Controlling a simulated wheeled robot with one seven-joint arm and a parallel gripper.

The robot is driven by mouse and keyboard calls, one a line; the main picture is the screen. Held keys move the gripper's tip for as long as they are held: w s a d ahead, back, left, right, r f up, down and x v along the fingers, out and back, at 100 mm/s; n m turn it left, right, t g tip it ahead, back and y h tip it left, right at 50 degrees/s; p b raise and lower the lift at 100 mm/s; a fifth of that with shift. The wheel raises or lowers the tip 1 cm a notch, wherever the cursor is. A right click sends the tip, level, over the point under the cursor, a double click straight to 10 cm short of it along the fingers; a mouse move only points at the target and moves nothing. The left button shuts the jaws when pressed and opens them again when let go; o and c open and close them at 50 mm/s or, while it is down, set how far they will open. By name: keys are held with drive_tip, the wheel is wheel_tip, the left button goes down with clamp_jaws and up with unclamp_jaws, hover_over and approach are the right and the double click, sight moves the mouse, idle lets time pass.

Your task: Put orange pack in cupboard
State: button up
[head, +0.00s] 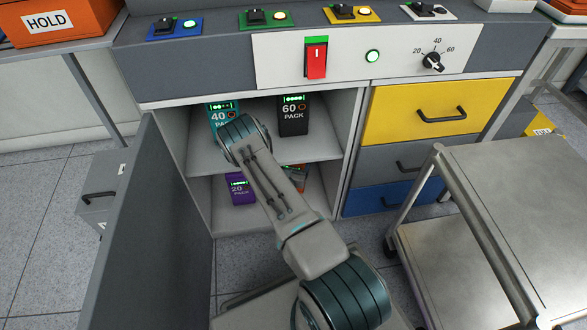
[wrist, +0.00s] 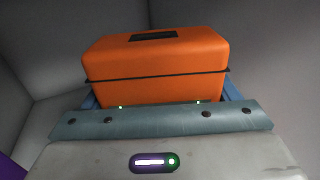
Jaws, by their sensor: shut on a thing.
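The orange pack (wrist: 155,68) fills the middle of the wrist view, with a dark band and a dark patch on top. My gripper (wrist: 160,98) is shut on it, with a blue finger at each side. In the head view the orange pack (head: 300,184) shows partly behind my arm, in the lower compartment of the open cupboard (head: 200,205). My gripper is hidden there by my arm. I cannot tell whether the pack touches the cupboard floor.
A purple 20 pack (head: 242,190) stands left of the orange pack. A teal 40 pack (head: 220,114) and black 60 pack (head: 293,115) stand on the upper shelf (head: 310,150). The open door (head: 135,235) is at left, a metal cart (head: 515,190) at right.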

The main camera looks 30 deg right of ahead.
drive_tip(key=f+b, duration=0.1)
drive_tip(key=f, duration=0.1)
drive_tip(key=f+b, duration=0.2)
drive_tip(key=shift+w+d+f, duration=0.15)
drive_tip(key=shift+w+f, duration=0.05)
drive_tip(key=shift+f, duration=0.2)
drive_tip(key=o, duration=1.7)
drive_tip(key=shift+f, duration=0.1)
